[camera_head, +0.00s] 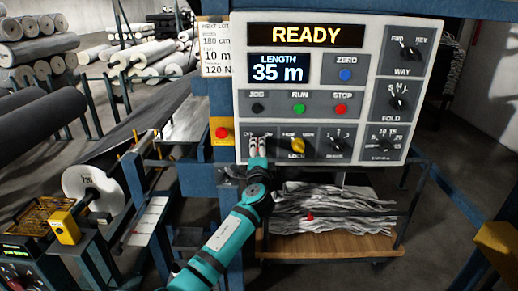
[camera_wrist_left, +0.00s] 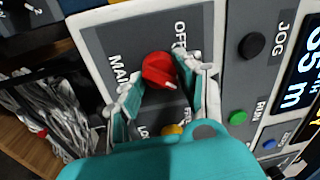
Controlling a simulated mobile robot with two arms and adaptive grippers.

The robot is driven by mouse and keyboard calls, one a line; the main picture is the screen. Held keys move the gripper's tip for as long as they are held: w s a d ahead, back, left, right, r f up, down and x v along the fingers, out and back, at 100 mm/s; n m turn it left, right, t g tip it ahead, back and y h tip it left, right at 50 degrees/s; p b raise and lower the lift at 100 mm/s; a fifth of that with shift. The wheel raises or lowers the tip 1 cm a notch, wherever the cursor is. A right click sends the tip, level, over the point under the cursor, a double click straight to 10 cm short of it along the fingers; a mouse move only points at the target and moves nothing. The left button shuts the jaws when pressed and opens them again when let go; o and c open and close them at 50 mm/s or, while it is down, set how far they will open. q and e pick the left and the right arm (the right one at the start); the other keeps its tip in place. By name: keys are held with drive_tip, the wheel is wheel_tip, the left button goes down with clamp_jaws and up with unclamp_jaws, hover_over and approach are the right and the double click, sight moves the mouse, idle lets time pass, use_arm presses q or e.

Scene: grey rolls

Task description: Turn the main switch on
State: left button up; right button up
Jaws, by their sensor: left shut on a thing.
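The main switch is a red round knob (camera_wrist_left: 158,68) on a grey plate of the control panel, with the letters MAIN and OFF beside it in the left wrist view. A small white mark shows at the knob's lower right in that view. My left gripper (camera_wrist_left: 165,88) has its fingers on either side of the knob and is shut on it. In the head view my left gripper (camera_head: 257,149) is at the panel's lower left and covers most of the switch. The right gripper is not in view.
The control panel (camera_head: 364,68) shows READY and LENGTH 35 m. A yellow lock knob (camera_head: 298,145) sits just right of the switch. Black, green and red buttons are above. A red button on a yellow box (camera_head: 222,133) is close on the left. A cart (camera_head: 330,246) stands below.

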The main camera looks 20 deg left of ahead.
use_arm(q)
drive_tip(key=shift+m, duration=0.6)
drive_tip(key=shift+f, duration=0.1)
drive_tip(key=o, duration=1.2)
drive_tip(key=shift+c, duration=0.2)
drive_tip(key=r+v, duration=0.1)
drive_tip(key=v, duration=1.1)
drive_tip(key=shift+f, duration=0.4)
drive_tip(key=shift+a, duration=0.1)
